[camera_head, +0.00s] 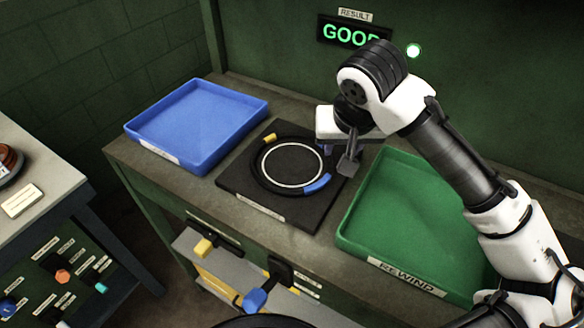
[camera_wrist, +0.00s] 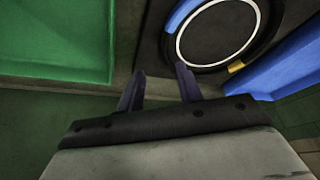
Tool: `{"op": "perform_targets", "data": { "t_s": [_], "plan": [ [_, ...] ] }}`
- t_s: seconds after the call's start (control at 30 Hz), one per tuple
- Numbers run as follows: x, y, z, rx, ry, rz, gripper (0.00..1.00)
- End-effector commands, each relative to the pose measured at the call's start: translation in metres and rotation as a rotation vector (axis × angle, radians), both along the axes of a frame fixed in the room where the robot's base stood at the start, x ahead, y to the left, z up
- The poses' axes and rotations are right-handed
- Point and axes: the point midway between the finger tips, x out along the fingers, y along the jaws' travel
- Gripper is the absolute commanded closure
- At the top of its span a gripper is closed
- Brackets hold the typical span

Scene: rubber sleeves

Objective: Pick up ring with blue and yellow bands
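The black ring (camera_head: 317,183) with one blue band and one yellow band lies flat on a dark square plate (camera_head: 241,187), around a white circle. In the head view its yellow band is at the back left and its blue band at the front right. It is partly in the wrist view (camera_wrist: 183,14), cut off by the top edge. My gripper (camera_head: 337,158) is above the plate's back right side, beside the ring and not around it. In the wrist view its two fingers (camera_wrist: 160,86) are apart with nothing between them.
An empty blue tray (camera_head: 195,121) is left of the plate, and an empty green tray marked REWIND (camera_head: 408,222) is right of it. A lit sign (camera_head: 345,34) under RESULT reads GOOD, partly covered by my arm. Levers are on the bench front. Another table (camera_head: 40,160) stands at left.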

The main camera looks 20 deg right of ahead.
Motion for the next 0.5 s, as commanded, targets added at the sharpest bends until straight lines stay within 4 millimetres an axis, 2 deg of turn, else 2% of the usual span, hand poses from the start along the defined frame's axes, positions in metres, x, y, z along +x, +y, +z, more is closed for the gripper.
{"op": "perform_targets", "data": {
  "t_s": [0.17, 0.4, 0.5],
  "plan": [
    [0.004, 0.0, -0.01, -0.001, 0.0, 0.001, 0.65],
    [0.019, 0.004, -0.041, -0.001, 0.0, 0.0, 0.65],
    [0.022, 0.003, -0.048, -0.001, 0.0, 0.0, 0.65]
  ]
}}
